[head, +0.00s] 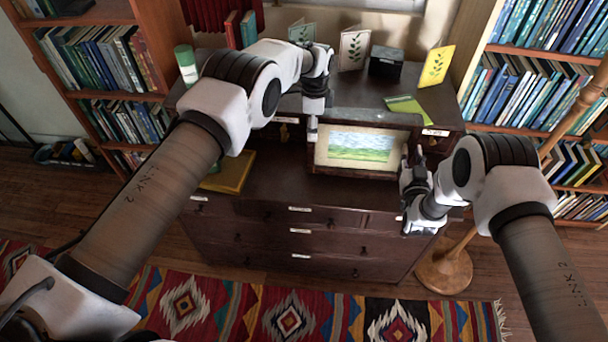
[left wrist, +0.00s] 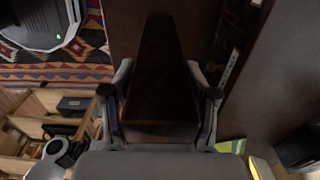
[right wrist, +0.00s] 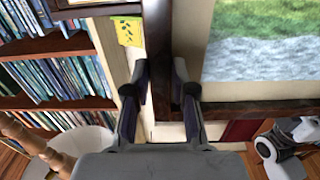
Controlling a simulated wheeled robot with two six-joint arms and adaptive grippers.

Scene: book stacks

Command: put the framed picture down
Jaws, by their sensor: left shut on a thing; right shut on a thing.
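The framed picture (head: 360,147), a green field under a pale sky in a dark frame, is upright above the dark dresser's lower top (head: 268,184). I cannot tell whether its lower edge touches the wood. My left gripper (head: 313,130) is shut on its left side; the left wrist view shows the dark frame edge (left wrist: 160,65) between the fingers. My right gripper (head: 412,163) is shut on its right side; the right wrist view shows the frame between the fingers and the painting (right wrist: 262,50) at right.
A yellow book (head: 232,172) lies on the dresser's left. On the raised back stand a green cylinder (head: 186,65), cards (head: 354,49), a black box (head: 386,62) and a yellow card (head: 436,66); a green booklet (head: 405,105) lies there. Bookcases flank the dresser.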

